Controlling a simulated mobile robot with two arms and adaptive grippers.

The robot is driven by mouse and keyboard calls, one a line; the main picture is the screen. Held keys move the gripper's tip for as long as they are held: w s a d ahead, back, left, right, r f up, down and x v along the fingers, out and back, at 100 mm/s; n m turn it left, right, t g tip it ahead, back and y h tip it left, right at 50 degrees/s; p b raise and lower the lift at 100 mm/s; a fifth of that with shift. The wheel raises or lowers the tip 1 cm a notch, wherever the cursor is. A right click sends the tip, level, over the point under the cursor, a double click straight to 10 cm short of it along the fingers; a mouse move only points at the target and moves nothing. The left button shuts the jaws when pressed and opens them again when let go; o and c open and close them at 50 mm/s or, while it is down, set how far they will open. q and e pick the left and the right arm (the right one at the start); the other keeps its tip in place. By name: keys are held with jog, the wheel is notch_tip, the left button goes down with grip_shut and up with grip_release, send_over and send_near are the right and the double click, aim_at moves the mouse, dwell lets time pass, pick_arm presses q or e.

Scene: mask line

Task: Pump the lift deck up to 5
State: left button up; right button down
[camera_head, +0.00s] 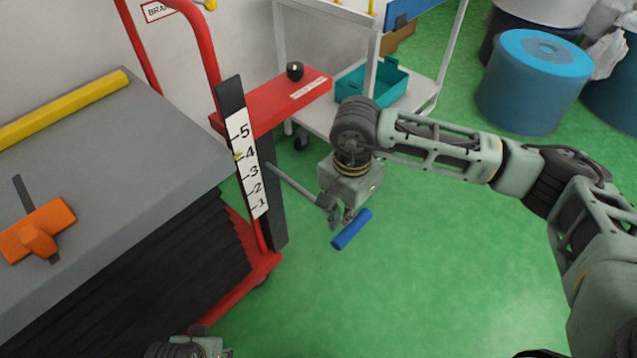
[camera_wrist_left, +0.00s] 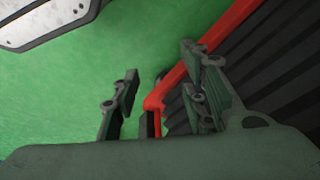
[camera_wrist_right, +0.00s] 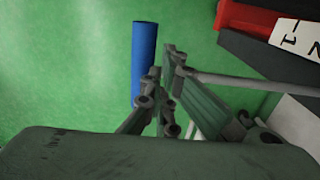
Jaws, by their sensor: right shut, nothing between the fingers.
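The lift cart's grey deck (camera_head: 120,140) sits over black bellows (camera_head: 180,270). A white scale (camera_head: 247,165) numbered 1 to 5 stands on its dark post; a small yellow pointer (camera_head: 238,156) is at about 4. A grey pump lever (camera_head: 291,183) runs from the post to a blue handle (camera_head: 352,229), also seen in the right wrist view (camera_wrist_right: 144,60). My right gripper (camera_head: 346,218) is shut and empty, right beside the handle; contact cannot be told. My left gripper (camera_wrist_left: 160,75) is open and empty near the cart's red frame (camera_wrist_left: 205,65), low beside the bellows.
An orange tool (camera_head: 38,232) and a yellow bar (camera_head: 60,110) lie on the deck. A white rack with a teal bin (camera_head: 385,82) and blue drums (camera_head: 530,85) stand behind.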

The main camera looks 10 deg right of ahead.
notch_tip(320, 180, up, 5)
jog(key=shift+s+d+f+p, duration=0.1)
jog(key=shift+s+p, duration=0.05)
jog(key=shift+p, duration=1)
pick_arm(q)
jog(key=s+f+p, duration=0.1)
jog(key=s+f, duration=0.2)
jog(key=f, duration=0.4)
jog(key=s+a+f+g+p, duration=0.1)
jog(key=s+f, duration=0.3)
jog(key=f, duration=0.4)
jog(key=shift+s, duration=0.3)
pick_arm(e)
notch_tip(320, 180, up, 5)
jog(key=shift+s+d+r, duration=0.1)
jog(key=shift+s, duration=0.05)
